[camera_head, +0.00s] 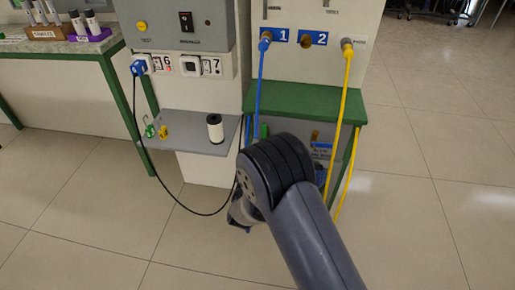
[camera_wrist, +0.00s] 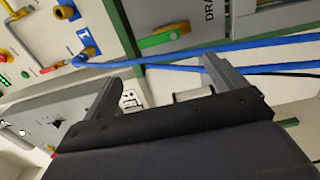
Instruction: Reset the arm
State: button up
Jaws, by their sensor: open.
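My arm (camera_head: 309,232) reaches up from the bottom of the head view, bent at a dark joint in front of the green-topped bench. My gripper (camera_head: 240,212) is mostly hidden behind that joint, low beside the bench. In the wrist view my gripper (camera_wrist: 161,68) has its two fingers wide apart with nothing held between them. A blue hose (camera_wrist: 185,52) crosses the view beyond the fingers. I cannot tell how close it is to the fingertips.
A blue hose (camera_head: 259,85) and a yellow hose (camera_head: 347,92) hang from the panel. A black cable (camera_head: 163,184) loops down to the floor from a blue plug (camera_head: 138,68). A grey shelf (camera_head: 190,141) holds a white-and-black cylinder (camera_head: 215,129). Floor at right (camera_head: 430,220) is clear.

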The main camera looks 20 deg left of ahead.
jog(key=shift+s+d, duration=0.1)
jog(key=shift+s, duration=0.25)
jog(key=shift+w, duration=0.1)
jog(key=b+x, duration=0.1)
jog(key=x, duration=0.9)
jog(key=shift+w, duration=0.35)
jog(key=shift+s, duration=0.1)
